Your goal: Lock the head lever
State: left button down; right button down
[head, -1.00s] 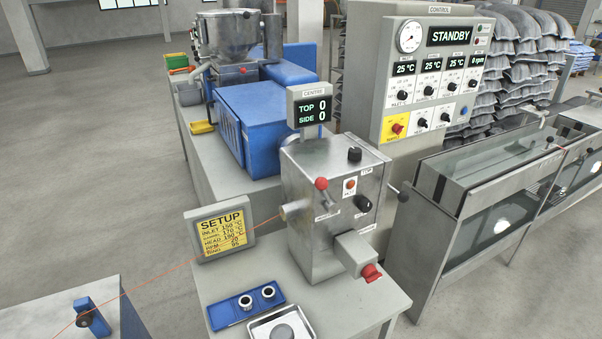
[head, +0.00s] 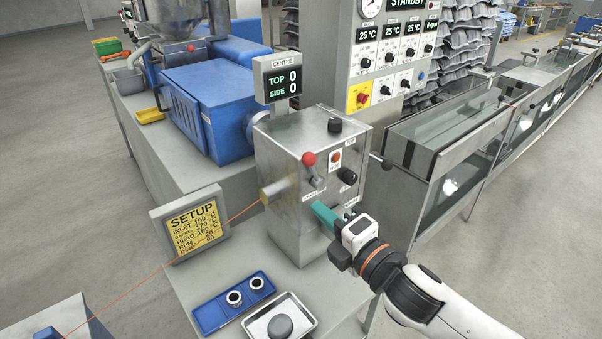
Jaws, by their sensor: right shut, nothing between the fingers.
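The steel head box (head: 283,150) stands on the grey table. A short lever with a red ball knob (head: 308,159) stands up from its front face. A lever with a black ball (head: 387,164) sticks out at its right side. The labels are too small to read, so I cannot tell which is the head lever. My right gripper (head: 319,210), with teal fingers, is shut and empty in front of the box's lower front, below the red ball and apart from it. My left gripper is out of view.
A blue tray (head: 209,318) with two rings and a metal tray (head: 310,320) with a dark round piece lie on the table. An orange wire runs left from the box, past the SETUP sign (head: 158,230). A water trough (head: 440,170) stands right.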

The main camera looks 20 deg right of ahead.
aim_at(314, 171)
jog(key=w+p, duration=0.4)
jog(key=w, duration=0.7)
jog(key=shift+d+r, duration=0.35)
